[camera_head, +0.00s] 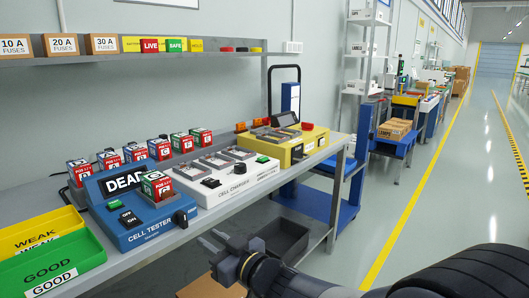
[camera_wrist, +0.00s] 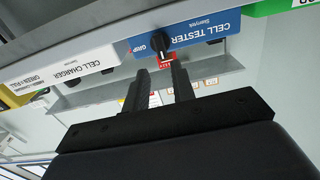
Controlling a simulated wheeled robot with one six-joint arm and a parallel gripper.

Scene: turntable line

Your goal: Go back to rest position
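My gripper (camera_head: 219,243) is in front of the workbench's front edge, low and to the right of the blue cell tester (camera_head: 144,222) in the head view. Its two fingers are spread apart with nothing between them. The wrist view also shows my gripper (camera_wrist: 160,80) open and empty, with the cell tester (camera_wrist: 209,33) and its black knob beyond the fingers. The gripper touches nothing that I can see.
A dark bin (camera_head: 287,238) stands below. Open floor (camera_head: 425,190) lies to the right.

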